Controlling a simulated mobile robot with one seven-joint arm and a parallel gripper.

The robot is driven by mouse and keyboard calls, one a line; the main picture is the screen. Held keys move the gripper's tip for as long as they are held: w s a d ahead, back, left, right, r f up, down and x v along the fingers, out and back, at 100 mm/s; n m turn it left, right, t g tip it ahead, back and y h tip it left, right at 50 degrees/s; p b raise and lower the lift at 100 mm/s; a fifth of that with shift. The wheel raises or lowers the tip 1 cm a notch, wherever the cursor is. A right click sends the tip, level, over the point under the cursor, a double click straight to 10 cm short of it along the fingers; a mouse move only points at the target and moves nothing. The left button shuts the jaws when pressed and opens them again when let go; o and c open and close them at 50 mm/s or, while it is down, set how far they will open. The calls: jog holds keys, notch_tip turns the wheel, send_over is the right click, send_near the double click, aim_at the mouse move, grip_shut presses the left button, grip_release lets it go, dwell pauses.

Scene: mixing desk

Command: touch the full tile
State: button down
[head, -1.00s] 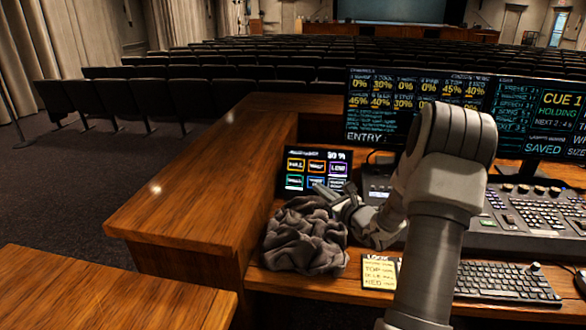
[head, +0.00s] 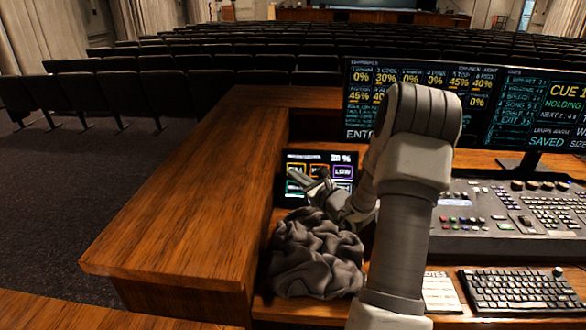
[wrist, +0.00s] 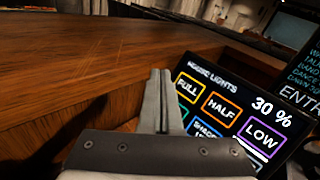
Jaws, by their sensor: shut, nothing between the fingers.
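The full tile (wrist: 187,88), outlined in yellow, is at the upper left of the dark house lights panel (wrist: 277,89). The panel reads 30 %. My gripper (wrist: 161,73) is shut and empty. In the wrist view its tips appear just left of the full tile, by the panel's left edge. In the head view my gripper (head: 293,175) reaches across the panel's left side and partly hides the full tile. I cannot tell whether the tips touch the glass. The half tile (wrist: 220,105) and low tile (wrist: 262,135) are to the right; the lower tiles are partly hidden.
A crumpled grey cloth (head: 315,258) lies in front of the panel, under my gripper. A raised wooden ledge (head: 190,190) runs along the left. Monitors (head: 480,110), a mixing console (head: 510,210) and a keyboard (head: 520,289) are to the right.

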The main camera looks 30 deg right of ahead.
aim_at(289, 167)
jog(key=shift+w+d+f+b, duration=0.45)
jog(key=shift+w+d+f, duration=0.3)
jog(key=shift+w, duration=0.25)
jog(key=shift+w+d+f+b, duration=0.55)
jog(key=shift+w+d, duration=0.25)
jog(key=shift+w, duration=0.25)
jog(key=shift+w+d+f+b, duration=0.4)
jog(key=shift+w+d+f, duration=0.4)
jog(key=shift+w, duration=0.2)
jog(key=shift+w+d+f+b, duration=0.2)
jog(key=shift+w+b, duration=0.1)
jog(key=shift+b, duration=0.1)
jog(key=shift+w+d+f, duration=0.1)
jog(key=shift+w+d, duration=0.1)
dwell(0.7)
jog(key=shift+a, duration=0.1)
jog(key=shift+s+a+r, duration=0.3)
jog(key=shift+s+r, duration=0.05)
jog(key=shift+s, duration=0.15)
